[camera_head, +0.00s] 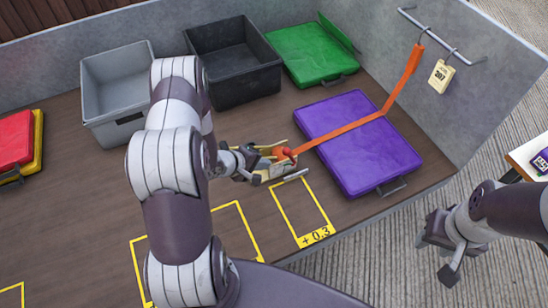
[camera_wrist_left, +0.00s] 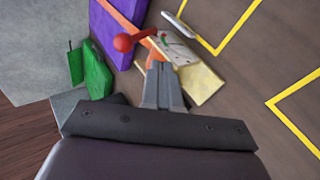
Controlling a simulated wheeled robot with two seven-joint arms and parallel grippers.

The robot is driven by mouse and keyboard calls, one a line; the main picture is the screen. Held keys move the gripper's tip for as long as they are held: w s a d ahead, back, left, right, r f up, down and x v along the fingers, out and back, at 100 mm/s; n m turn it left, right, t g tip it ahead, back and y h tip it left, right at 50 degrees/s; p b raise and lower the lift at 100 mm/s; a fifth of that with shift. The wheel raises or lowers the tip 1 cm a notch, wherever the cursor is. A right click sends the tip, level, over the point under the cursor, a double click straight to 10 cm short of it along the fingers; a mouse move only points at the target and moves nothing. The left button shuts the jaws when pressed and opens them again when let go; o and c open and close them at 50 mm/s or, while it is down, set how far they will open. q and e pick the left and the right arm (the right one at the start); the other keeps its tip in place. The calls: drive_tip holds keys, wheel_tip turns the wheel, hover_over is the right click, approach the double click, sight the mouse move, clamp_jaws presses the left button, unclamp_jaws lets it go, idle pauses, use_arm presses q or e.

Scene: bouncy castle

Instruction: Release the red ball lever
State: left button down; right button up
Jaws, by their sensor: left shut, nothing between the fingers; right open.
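The red ball lever (camera_head: 286,152) is on a small pale yellow fixture (camera_head: 271,171) on the brown table, beside the purple pad. In the left wrist view the red ball (camera_wrist_left: 123,42) is on a short red arm over the fixture (camera_wrist_left: 203,84). My left gripper (camera_head: 257,160) is at the fixture, its fingers shut and empty. In the left wrist view its fingertips (camera_wrist_left: 162,66) are just below the ball, to its right; whether they touch the fixture is unclear. My right gripper (camera_head: 434,258) is open and empty, off the table's right edge.
Grey (camera_head: 115,88) and black (camera_head: 235,62) bins and a green pad (camera_head: 305,55) stand behind. Yellow outlines (camera_head: 302,210) mark bare table in front.

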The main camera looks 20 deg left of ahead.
use_arm(q)
drive_tip(key=shift+w+d+r, duration=0.15)
drive_tip(key=shift+w+d, duration=0.45)
drive_tip(key=shift+w, duration=0.35)
drive_tip(key=shift+w+d+r, duration=0.15)
drive_tip(key=shift+w+d, duration=0.4)
drive_tip(key=shift+w, duration=0.35)
wheel_tip(320, 180, up, 3)
drive_tip(key=g+y+p, duration=0.3)
drive_tip(key=g+p, duration=0.1)
drive_tip(key=p, duration=1)
hover_over(291, 156)
drive_tip(key=w+d, duration=0.1)
drive_tip(key=d, duration=0.1)
drive_tip(key=shift+w+d+f, duration=0.1)
drive_tip(key=shift+w+d, duration=0.15)
drive_tip(key=shift+w, duration=0.2)
drive_tip(key=shift+w+d+f, duration=0.1)
drive_tip(key=shift+w+d, duration=0.1)
drive_tip(key=shift+w, duration=0.25)
drive_tip(key=shift+r+p, duration=0.1)
drive_tip(key=shift+p, duration=0.25)
